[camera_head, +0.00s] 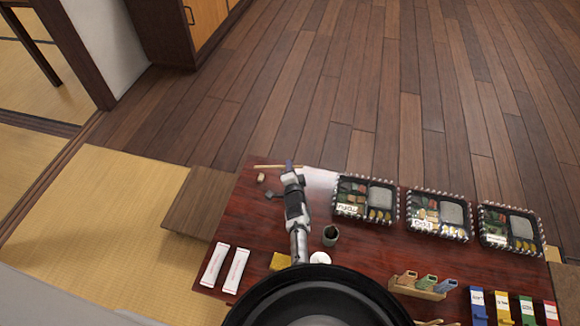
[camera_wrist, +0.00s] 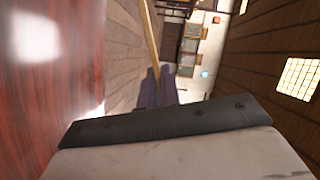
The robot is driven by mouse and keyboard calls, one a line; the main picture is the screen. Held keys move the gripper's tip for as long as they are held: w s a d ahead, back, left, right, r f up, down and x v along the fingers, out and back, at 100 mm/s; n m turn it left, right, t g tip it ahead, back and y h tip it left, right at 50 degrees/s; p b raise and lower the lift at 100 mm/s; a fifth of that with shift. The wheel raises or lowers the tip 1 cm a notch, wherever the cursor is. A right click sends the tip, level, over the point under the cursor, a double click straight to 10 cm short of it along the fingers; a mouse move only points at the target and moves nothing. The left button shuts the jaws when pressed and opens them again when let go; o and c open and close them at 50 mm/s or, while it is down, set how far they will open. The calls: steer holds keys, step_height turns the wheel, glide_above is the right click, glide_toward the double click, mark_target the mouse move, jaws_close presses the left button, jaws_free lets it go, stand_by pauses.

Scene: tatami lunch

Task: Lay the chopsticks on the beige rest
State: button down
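The chopsticks (camera_head: 270,166) show as a thin tan stick at the table's far left edge, lying crosswise at my gripper (camera_head: 290,166). In the wrist view the chopsticks (camera_wrist: 151,38) run up from between the two dark fingers of my gripper (camera_wrist: 159,88), which are closed on them. The small beige rest (camera_head: 261,177) sits on the red-brown table just below the left part of the chopsticks, left of my gripper. I cannot tell the height of the chopsticks over it. A grey-green rest (camera_head: 271,194) lies nearer, beside my arm.
Three filled bento boxes (camera_head: 365,218) stand right of my arm. A dark green cup (camera_head: 330,236) and a white round item (camera_head: 320,258) are close to the arm. Two white packets (camera_head: 215,264), a yellow block (camera_head: 280,261) and a wooden holder (camera_head: 420,285) are nearer the front.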

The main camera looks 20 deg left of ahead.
steer(key=shift+f+b, duration=2.85)
steer(key=shift+f, duration=0.15)
steer(key=c, duration=1.1)
jaws_free()
steer(key=shift+o, duration=0.2)
steer(key=shift+r, duration=0.1)
steer(key=shift+r+p, duration=3.45)
steer(key=shift+p, duration=0.45)
